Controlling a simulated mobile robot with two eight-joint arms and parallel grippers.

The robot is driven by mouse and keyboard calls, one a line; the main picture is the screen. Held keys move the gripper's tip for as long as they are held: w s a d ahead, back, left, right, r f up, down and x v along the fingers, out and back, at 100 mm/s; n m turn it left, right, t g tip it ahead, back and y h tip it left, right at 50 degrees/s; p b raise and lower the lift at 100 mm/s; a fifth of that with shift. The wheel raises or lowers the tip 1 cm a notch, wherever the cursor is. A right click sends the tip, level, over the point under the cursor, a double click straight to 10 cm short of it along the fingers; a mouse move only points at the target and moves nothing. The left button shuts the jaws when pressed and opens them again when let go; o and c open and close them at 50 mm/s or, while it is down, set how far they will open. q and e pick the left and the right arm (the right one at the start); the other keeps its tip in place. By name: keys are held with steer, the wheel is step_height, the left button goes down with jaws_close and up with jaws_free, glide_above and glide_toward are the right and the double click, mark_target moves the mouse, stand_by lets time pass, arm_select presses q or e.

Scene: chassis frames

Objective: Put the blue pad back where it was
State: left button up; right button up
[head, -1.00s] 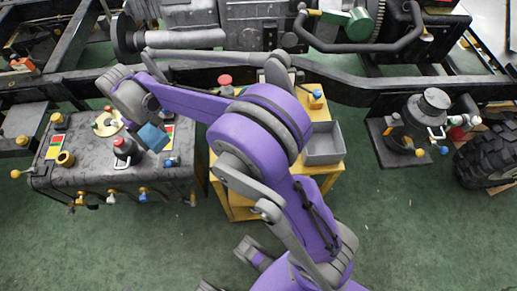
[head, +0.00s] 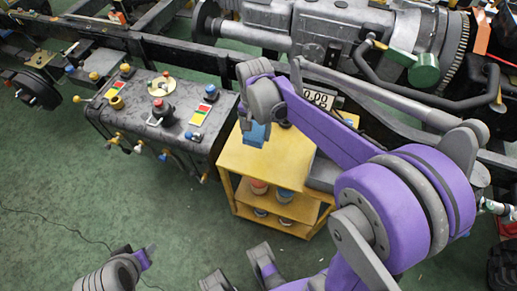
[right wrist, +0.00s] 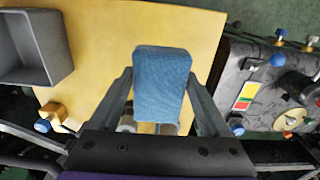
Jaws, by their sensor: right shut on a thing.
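The blue pad (head: 255,135) is in the jaws of my right gripper (head: 252,118), over the left back part of the yellow cart's top (head: 258,160). In the right wrist view the pad (right wrist: 161,85) is a textured blue block between the two dark fingers (right wrist: 160,100), which press on its sides. I cannot tell whether the pad touches the cart top. A grey and purple part at the bottom left of the head view seems to belong to my left arm; its jaws do not show clearly.
A grey tray (right wrist: 35,45) stands on the cart top, beside bare yellow surface. A dark control bench (head: 165,115) with knobs stands left of the cart. Pots (head: 260,187) sit on the cart's lower shelf.

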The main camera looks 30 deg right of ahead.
glide_above(256, 154)
step_height(256, 154, down, 5)
steer(key=shift+w+b, duration=0.1)
steer(key=shift+b, duration=0.3)
steer(key=shift+f+b, duration=0.35)
steer(key=shift+f, duration=1.9)
steer(key=shift+f, duration=0.15)
steer(key=o, duration=1)
